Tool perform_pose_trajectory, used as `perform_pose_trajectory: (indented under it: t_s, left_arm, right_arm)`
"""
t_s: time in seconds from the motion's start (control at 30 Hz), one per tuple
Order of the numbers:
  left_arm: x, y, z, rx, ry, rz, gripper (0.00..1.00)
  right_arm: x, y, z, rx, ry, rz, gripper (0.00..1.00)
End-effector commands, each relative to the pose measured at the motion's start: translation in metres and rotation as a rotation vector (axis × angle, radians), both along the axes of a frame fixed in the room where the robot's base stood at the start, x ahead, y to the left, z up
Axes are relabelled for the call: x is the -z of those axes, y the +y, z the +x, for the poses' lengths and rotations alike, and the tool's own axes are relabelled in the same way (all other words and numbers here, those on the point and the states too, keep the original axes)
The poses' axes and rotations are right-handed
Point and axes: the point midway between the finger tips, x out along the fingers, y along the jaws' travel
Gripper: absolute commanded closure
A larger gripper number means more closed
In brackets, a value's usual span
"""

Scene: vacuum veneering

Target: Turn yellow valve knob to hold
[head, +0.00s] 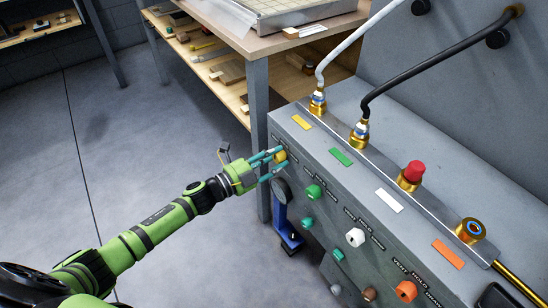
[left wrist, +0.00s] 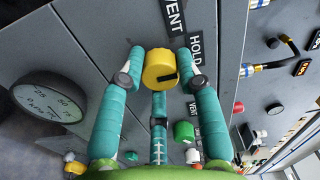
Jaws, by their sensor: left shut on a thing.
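The yellow valve knob (head: 281,157) sits on the front face of the grey control panel (head: 330,175), at its left end. In the left wrist view the yellow knob (left wrist: 157,65) shows a short black pointer mark at its lower right. A VENT label (left wrist: 173,15) and a HOLD label (left wrist: 196,50) lie above and right of it; I cannot tell exactly which the mark lines up with. My left gripper (head: 272,164) is shut on the yellow knob, its teal fingers around it; it also shows in the left wrist view (left wrist: 163,80). My right gripper is not in view.
Green (head: 313,191), white (head: 355,237) and orange (head: 405,291) knobs follow along the panel. A round gauge (left wrist: 48,97) is close left of the fingers. Hoses rise from brass fittings (head: 318,101) on top. A wooden workbench (head: 270,38) stands behind. The floor at left is clear.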

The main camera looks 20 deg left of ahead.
Motion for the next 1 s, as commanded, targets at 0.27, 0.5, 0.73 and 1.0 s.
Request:
perform_pose_trajectory:
  t_s: [0.27, 0.5, 0.73, 1.0]
  left_arm:
    - [-0.003, 0.002, 0.003, -0.006, -0.006, -0.001, 0.42]
    - [-0.001, 0.001, 0.001, -0.002, -0.002, 0.001, 0.42]
    - [0.000, 0.008, -0.008, -0.003, 0.000, 0.001, 0.42]
    - [0.001, 0.041, -0.051, -0.002, 0.002, 0.003, 0.42]
  right_arm:
    - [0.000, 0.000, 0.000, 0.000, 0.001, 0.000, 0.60]
    - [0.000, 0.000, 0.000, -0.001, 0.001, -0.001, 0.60]
    - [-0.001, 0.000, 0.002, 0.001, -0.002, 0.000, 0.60]
    - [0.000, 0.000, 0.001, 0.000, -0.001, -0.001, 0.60]
